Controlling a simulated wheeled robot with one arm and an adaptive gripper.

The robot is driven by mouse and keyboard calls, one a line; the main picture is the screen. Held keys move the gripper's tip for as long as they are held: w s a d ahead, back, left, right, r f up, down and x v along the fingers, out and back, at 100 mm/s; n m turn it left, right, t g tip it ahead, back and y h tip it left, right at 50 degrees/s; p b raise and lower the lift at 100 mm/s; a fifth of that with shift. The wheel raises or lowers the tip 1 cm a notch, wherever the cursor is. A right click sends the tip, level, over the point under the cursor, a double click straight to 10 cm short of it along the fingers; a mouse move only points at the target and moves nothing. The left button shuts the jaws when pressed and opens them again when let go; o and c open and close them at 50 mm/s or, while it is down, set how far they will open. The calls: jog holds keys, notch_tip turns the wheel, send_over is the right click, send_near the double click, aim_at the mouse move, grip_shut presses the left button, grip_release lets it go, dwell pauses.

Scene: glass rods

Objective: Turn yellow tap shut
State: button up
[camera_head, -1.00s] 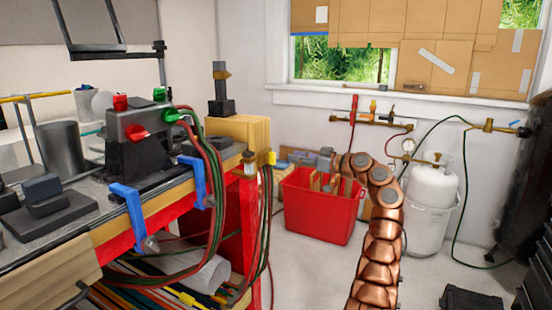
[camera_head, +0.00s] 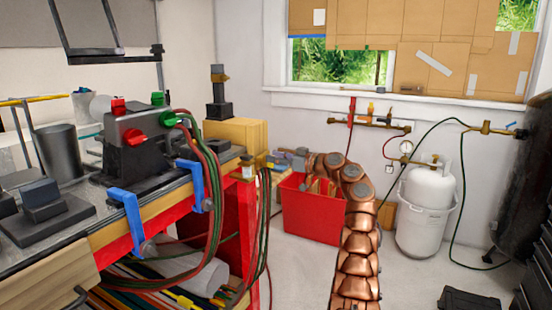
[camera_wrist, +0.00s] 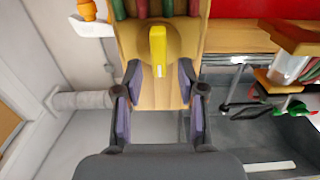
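The yellow tap (camera_wrist: 158,50) shows in the wrist view as an upright yellow handle against a wooden face, with red and green hoses above it. My gripper (camera_wrist: 159,92) is open, one finger at each side of the picture's middle. The handle lies beyond the fingertips, between their lines, and nothing is held. In the head view my gripper (camera_head: 292,156) is small, just right of the bench's end above the red bin. The tap is hard to make out there beside it.
The workbench (camera_head: 160,205) with hanging hoses fills the left. The red bin (camera_head: 312,220) stands under my arm. A white gas cylinder (camera_head: 430,187) and wall pipes with small taps (camera_head: 370,120) are to the right. Open floor lies in front.

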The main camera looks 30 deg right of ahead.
jog(key=shift+c, duration=0.4)
grip_shut()
jog(key=m+p, duration=0.3)
jog(key=m, duration=0.3)
jog(key=d+f+m+p, duration=0.1)
jog(key=m+p, duration=0.2)
jog(key=m, duration=0.3)
jog(key=w+m+p, duration=0.1)
jog(key=m+p, duration=0.2)
jog(key=m, duration=0.2)
jog(key=shift+d+f+m, duration=0.3)
jog(key=shift+f+m, duration=0.1)
jog(key=shift+f, duration=0.1)
dwell(0.4)
